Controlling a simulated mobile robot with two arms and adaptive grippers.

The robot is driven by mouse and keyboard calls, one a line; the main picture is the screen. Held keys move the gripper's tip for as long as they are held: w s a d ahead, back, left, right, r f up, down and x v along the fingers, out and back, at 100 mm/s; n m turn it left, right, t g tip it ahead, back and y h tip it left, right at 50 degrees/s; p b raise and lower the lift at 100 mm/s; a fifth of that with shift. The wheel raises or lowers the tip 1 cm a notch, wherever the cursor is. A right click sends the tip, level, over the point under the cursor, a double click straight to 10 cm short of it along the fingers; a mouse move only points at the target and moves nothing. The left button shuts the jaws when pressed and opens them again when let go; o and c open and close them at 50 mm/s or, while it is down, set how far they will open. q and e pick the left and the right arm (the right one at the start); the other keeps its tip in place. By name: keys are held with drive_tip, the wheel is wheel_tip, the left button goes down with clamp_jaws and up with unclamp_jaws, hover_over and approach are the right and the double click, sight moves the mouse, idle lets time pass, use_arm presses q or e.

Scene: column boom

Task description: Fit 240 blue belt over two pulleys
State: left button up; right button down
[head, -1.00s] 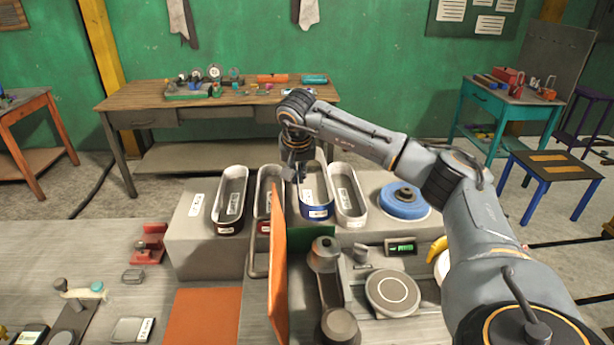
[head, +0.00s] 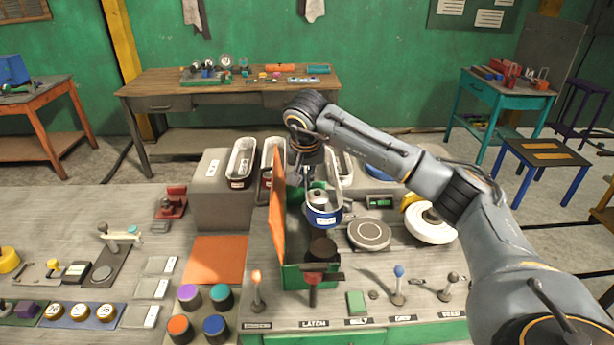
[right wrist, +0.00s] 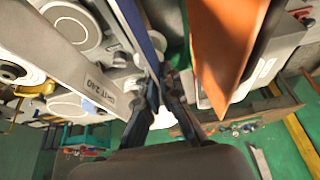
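The blue belt (head: 324,217), a long loop with a blue lower edge and a pale upper band, is held by my right gripper (head: 308,176). In the right wrist view the fingers (right wrist: 164,92) are shut on its edge, and its band (right wrist: 92,84) reads 240. In the head view the belt's near end surrounds the far pulley (head: 320,197) in outline; I cannot tell whether it is above or down around it. The near dark pulley (head: 322,249) stands in front, outside the loop. My left gripper is not in view.
An orange panel (head: 278,205) stands upright just left of the pulleys; it is also close in the right wrist view (right wrist: 225,45). Other belts (head: 241,162) sit on the grey block behind. A round disc (head: 369,233) lies right, with knobs and levers (head: 399,284) in front.

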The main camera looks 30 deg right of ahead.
drive_tip(key=shift+s+f+b, duration=0.1)
drive_tip(key=shift+f+b, duration=0.3)
drive_tip(key=shift+f, duration=0.25)
drive_tip(key=shift+s+a+f+b, duration=0.15)
drive_tip(key=shift+f+b, duration=0.3)
drive_tip(key=shift+f, duration=0.35)
drive_tip(key=shift+f+b, duration=0.6)
drive_tip(key=shift+f, duration=0.05)
use_arm(q)
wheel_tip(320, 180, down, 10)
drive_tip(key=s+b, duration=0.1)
drive_tip(key=b, duration=0.5)
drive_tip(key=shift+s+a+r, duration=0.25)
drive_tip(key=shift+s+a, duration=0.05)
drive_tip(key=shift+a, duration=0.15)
use_arm(e)
drive_tip(key=shift+f, duration=4.65)
drive_tip(key=shift+f, duration=0.1)
